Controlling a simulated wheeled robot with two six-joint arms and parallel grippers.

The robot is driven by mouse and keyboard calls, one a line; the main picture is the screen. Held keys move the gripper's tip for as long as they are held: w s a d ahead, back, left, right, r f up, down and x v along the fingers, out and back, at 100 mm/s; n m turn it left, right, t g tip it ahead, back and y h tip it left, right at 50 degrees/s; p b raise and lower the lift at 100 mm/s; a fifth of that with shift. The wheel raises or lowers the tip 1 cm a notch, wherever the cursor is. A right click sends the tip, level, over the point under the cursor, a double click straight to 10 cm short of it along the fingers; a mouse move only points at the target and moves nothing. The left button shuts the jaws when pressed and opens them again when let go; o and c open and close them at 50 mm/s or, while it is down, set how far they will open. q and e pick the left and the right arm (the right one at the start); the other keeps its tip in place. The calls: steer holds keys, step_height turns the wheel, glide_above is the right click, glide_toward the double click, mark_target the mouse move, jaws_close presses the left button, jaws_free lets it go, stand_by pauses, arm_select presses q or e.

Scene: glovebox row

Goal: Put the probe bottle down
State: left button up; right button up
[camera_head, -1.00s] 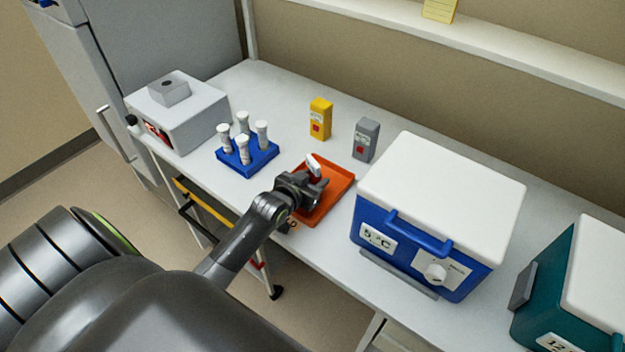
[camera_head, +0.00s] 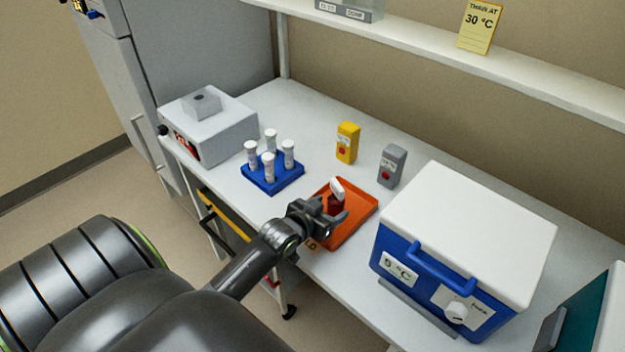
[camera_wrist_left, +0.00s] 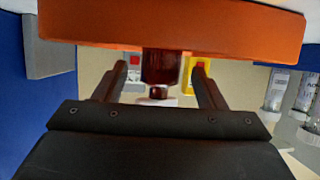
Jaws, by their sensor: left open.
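The probe bottle (camera_head: 336,204) is dark red with a white cap and stands on the orange tray (camera_head: 362,212). In the left wrist view the picture is upside down: the bottle (camera_wrist_left: 161,67) rises from the tray (camera_wrist_left: 230,27), its cap (camera_wrist_left: 157,101) pointing down. My left gripper (camera_head: 332,211) is open, with one finger on each side of the bottle. The wrist view shows gaps between the bottle and both fingers. The gripper hides part of the bottle and tray in the head view. My right gripper is not in view.
A blue rack (camera_head: 273,178) with several capped tubes stands left of the tray. A yellow box (camera_head: 347,143) and a grey box (camera_head: 391,166) stand behind it. A blue cooler with a white lid (camera_head: 470,225) stands close on the right. A grey device (camera_head: 215,135) is at far left.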

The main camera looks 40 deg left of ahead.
arm_select(q)
steer(key=v, duration=0.8)
steer(key=shift+r+b, duration=0.2)
steer(key=shift+b, duration=0.1)
steer(key=shift+a, duration=0.1)
